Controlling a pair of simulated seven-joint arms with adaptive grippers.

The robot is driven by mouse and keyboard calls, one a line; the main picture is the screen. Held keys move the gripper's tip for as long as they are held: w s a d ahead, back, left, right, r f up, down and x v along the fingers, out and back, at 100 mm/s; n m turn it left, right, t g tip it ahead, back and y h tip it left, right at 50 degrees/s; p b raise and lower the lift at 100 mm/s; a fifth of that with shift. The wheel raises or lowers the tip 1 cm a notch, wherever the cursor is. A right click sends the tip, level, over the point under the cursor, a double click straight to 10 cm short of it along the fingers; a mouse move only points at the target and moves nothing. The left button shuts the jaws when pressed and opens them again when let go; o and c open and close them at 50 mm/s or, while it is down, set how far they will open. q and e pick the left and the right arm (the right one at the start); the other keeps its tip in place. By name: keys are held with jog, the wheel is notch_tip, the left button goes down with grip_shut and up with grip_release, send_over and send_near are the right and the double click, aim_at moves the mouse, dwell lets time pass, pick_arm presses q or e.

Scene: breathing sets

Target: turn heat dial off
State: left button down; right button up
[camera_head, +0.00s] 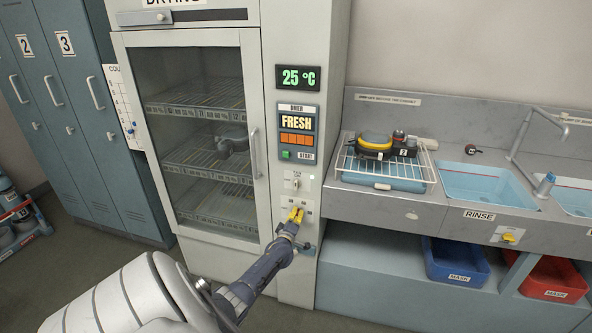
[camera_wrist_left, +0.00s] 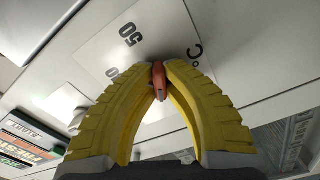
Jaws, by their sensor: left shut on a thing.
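The heat dial shows in the left wrist view as a small orange-red knob (camera_wrist_left: 158,82) on a white plate (camera_wrist_left: 105,40) marked "50" and "°C". My left gripper (camera_head: 296,214) reaches the lower front panel of the drying cabinet (camera_head: 248,110) in the head view. Its yellow fingertips, also in the left wrist view (camera_wrist_left: 158,66), are closed on the knob from both sides. The fingers hide part of the plate's markings, so the dial's setting cannot be read. The green display (camera_head: 298,78) reads 25 °C. My right gripper is not in view.
Above the dial are a small white switch (camera_head: 295,183) and a "FRESH" panel (camera_head: 297,122) with a green button. The glass door (camera_head: 205,130) is shut. To the right stands a sink counter (camera_head: 450,190) with a rack (camera_head: 385,172); blue lockers (camera_head: 75,110) stand left.

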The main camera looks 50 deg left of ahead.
pick_arm(q)
jog(key=n, duration=0.4)
jog(key=shift+n, duration=0.4)
dwell(0.4)
jog(key=c, duration=1.5)
grip_release()
jog(key=shift+o, duration=0.2)
jog(key=v, duration=1.2)
